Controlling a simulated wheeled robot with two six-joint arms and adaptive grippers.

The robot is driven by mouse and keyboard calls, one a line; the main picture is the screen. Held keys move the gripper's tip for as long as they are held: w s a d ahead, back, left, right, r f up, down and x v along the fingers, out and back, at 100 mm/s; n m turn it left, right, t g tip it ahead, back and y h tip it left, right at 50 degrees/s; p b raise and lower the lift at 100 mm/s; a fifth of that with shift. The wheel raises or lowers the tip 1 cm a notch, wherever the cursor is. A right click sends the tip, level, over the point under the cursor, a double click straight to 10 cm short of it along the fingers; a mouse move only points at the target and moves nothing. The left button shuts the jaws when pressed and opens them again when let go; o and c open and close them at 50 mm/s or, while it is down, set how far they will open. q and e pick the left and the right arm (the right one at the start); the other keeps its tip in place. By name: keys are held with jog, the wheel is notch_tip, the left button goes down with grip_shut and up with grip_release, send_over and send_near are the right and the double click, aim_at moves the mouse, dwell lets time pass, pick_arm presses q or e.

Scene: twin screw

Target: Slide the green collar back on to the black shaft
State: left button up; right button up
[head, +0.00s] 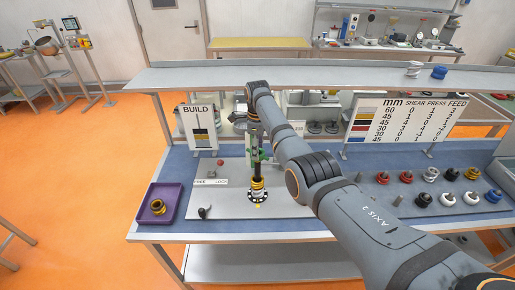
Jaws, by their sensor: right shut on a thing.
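My right gripper (256,160) points down over the middle of the bench and is shut on the green collar (262,155), which is mostly hidden by the fingers. The gripper is at or just above the top of this stack. I cannot tell whether the collar is around the shaft or only above it. My left gripper is not in view.
Several coloured collars, such as a red one (383,178), are at the right. My right arm crosses the bench. A shelf (330,76) runs behind.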

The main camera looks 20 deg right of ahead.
aim_at(258, 166)
jog(key=shift+w+f+b, duration=0.1)
jog(key=shift+f+b, duration=2.85)
jog(key=shift+f, duration=1.85)
jog(key=o, duration=1.5)
notch_tip(258, 166, up, 12)
